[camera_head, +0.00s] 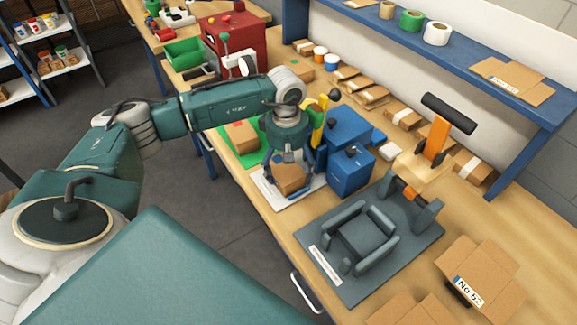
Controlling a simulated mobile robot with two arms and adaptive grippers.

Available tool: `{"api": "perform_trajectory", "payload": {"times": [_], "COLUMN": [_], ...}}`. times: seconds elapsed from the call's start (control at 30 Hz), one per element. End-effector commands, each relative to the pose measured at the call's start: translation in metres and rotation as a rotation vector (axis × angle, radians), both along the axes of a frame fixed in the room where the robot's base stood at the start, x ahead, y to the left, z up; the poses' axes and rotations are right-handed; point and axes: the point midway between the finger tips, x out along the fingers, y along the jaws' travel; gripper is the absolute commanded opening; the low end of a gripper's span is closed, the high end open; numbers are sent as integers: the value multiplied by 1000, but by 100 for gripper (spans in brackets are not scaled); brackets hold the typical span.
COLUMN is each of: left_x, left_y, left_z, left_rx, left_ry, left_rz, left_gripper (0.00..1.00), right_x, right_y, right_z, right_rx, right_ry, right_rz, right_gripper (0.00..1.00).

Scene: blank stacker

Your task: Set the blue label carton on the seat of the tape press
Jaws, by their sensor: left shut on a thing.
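My left gripper (289,176) is shut on a small brown carton (291,182), with its dark fingers on either side of it. The carton is at or just above a white plate (273,198); I cannot tell whether they touch. No blue label shows on the side I see. The tape press (420,228) stands to the right on a dark grey base, with an orange lever and black handle. Its grey seat (365,237), framed by low padded sides, is empty. The gripper is left of and behind the seat. My right gripper is not in view.
Blue boxes (351,172) stand between the gripper and the press's back. Another brown carton (239,136) lies on a green mat. Flattened cartons, one marked No 52 (483,283), lie at the front right. A blue shelf (548,108) overhangs the bench's back.

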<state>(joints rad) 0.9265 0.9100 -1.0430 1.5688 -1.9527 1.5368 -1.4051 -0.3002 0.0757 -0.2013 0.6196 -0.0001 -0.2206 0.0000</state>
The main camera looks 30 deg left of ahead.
Motion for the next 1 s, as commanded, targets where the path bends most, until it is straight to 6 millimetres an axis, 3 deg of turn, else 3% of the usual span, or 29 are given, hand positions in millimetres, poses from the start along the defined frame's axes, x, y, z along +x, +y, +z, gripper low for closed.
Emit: {"api": "perform_trajectory", "payload": {"times": [0.27, 0.3, 0.4, 0.8, 1.0], "left_x": [0, 0, 0, 1, 1], "left_y": [0, 0, 0, 0, 0], "left_z": [-4, -3, -2, 4, 40], "left_rx": [0, 0, 0, 0, 0], "left_ry": [0, 0, 1, -2, -6], "left_rz": [0, 0, 0, 0, -2], "left_gripper": [50, 85, 100, 100, 100], "right_x": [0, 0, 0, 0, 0], "right_y": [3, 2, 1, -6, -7], "right_z": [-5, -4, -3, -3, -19], "right_rx": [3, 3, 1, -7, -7], "right_ry": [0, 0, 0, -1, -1], "right_rz": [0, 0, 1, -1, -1], "right_gripper": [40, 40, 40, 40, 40]}}
